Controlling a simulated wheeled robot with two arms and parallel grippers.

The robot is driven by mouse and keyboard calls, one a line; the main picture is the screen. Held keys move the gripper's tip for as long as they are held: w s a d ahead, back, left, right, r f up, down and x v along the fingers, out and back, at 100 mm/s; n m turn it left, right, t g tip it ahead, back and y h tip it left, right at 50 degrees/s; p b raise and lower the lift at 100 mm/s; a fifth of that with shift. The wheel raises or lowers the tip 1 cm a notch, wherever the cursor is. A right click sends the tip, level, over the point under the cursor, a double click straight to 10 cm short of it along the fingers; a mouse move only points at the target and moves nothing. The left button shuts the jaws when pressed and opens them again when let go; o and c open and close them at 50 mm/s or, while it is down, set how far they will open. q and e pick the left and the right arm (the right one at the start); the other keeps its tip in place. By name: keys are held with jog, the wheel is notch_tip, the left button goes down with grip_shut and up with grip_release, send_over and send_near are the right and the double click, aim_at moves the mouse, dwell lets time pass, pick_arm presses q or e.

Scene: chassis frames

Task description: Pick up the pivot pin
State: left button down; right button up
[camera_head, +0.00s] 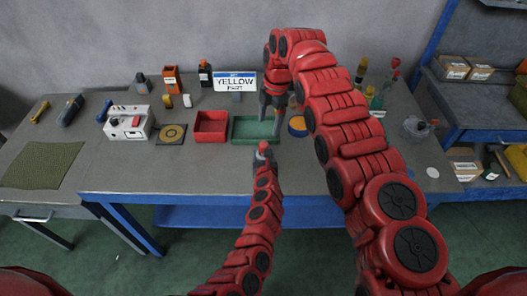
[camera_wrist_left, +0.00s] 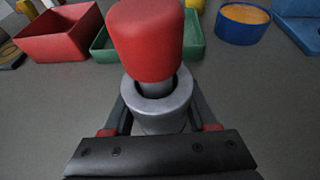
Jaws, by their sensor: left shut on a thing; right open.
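A pin-like piece with a red cap and a grey collar, which looks like the pivot pin (camera_wrist_left: 150,45), stands upright in the left wrist view. My left gripper (camera_wrist_left: 160,125) is shut around its grey collar. In the head view my left gripper (camera_head: 264,158) is at the table's front edge, below the green tray (camera_head: 242,137), with the small red cap showing at its tip. My right gripper (camera_head: 272,112) is open and points down over the right part of the green tray. The space between its fingers is too small to make out.
A red tray (camera_head: 211,113) stands left of the green one, and a blue round container with orange contents (camera_head: 298,130) stands right of it. The front strip is mostly clear.

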aim_at(264, 144)
jog(key=f+n, duration=0.1)
jog(key=f, duration=0.2)
jog(key=a+f+n+h, duration=0.1)
jog(key=f, duration=0.2)
jog(key=f+n, duration=0.1)
jog(key=f, duration=0.3)
jog(key=shift+s+a, duration=0.25)
jog(key=shift+s, duration=0.15)
grip_shut()
